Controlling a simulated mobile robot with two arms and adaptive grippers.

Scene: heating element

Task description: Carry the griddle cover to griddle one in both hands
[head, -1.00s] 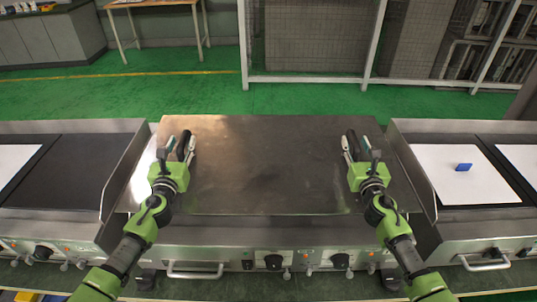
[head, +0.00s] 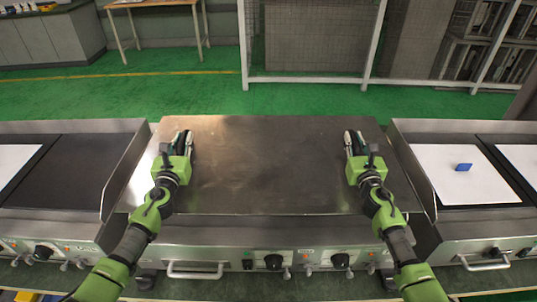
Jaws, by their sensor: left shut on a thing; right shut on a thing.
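The griddle cover (head: 268,165) is a wide flat metal sheet. It lies level over the middle griddle (head: 225,235), with its front edge above the knob panel. My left gripper (head: 183,142) is shut on the dark handle near the cover's left side. My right gripper (head: 354,142) is shut on the matching handle near the right side. The fingers hide most of both handles. I cannot tell from this view whether the cover is raised at all. No label shows which griddle is griddle one.
A griddle (head: 85,175) with a dark plate stands at the left. Another griddle (head: 440,215) at the right bears white sheets and a small blue block (head: 463,167). Raised metal side walls separate them from the middle. Green floor and a mesh fence (head: 315,40) lie behind.

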